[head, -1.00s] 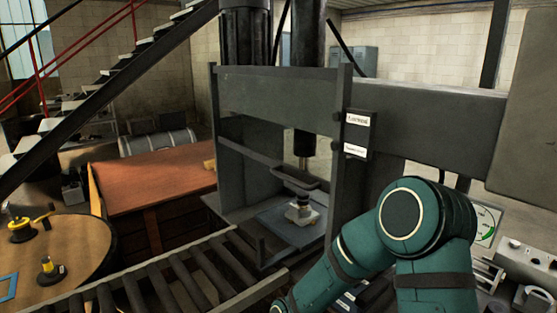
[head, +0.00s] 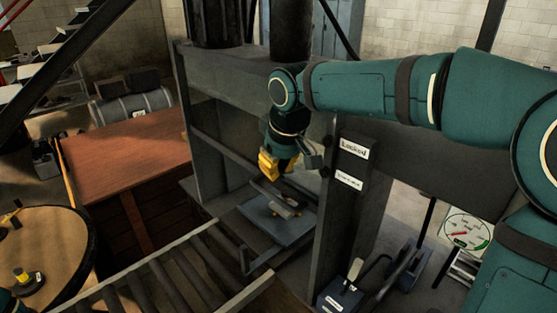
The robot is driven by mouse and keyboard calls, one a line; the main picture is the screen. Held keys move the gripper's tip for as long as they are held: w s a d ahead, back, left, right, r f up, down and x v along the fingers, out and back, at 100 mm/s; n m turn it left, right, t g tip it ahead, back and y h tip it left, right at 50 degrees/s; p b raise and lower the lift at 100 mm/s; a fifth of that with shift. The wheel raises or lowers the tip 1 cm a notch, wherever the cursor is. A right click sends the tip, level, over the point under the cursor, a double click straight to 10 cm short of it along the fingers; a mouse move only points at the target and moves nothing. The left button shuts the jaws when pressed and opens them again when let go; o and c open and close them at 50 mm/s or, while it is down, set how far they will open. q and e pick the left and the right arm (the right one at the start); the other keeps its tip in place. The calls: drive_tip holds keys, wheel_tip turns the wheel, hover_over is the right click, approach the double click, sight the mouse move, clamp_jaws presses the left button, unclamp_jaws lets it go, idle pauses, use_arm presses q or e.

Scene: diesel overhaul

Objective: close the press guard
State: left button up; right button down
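The press (head: 205,165) stands in the middle of the head view, with a dark guard bar (head: 225,152) running across its opening from the left post down to the right. My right arm reaches in from the right, and its gripper (head: 283,172) points down in front of the press opening, close to the right end of the bar. I cannot tell whether it touches the bar or its handle. The yellow finger shows, but the finger gap is unclear. A small part (head: 285,208) sits on the press's blue-grey bed plate (head: 270,228), partly hidden. My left gripper is out of view.
The right post carries a "Locked" label (head: 354,149) and a second label below it. A roller conveyor (head: 165,285) leads to the press front. A wooden bench (head: 125,165) and round table (head: 40,250) stand left. A lever unit (head: 345,295) and a gauge (head: 466,230) are at right.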

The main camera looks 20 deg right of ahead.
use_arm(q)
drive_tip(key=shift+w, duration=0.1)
use_arm(e)
drive_tip(key=x, duration=0.9)
drive_tip(key=shift+s+d+f, duration=0.25)
drive_tip(key=shift+d+f, duration=0.2)
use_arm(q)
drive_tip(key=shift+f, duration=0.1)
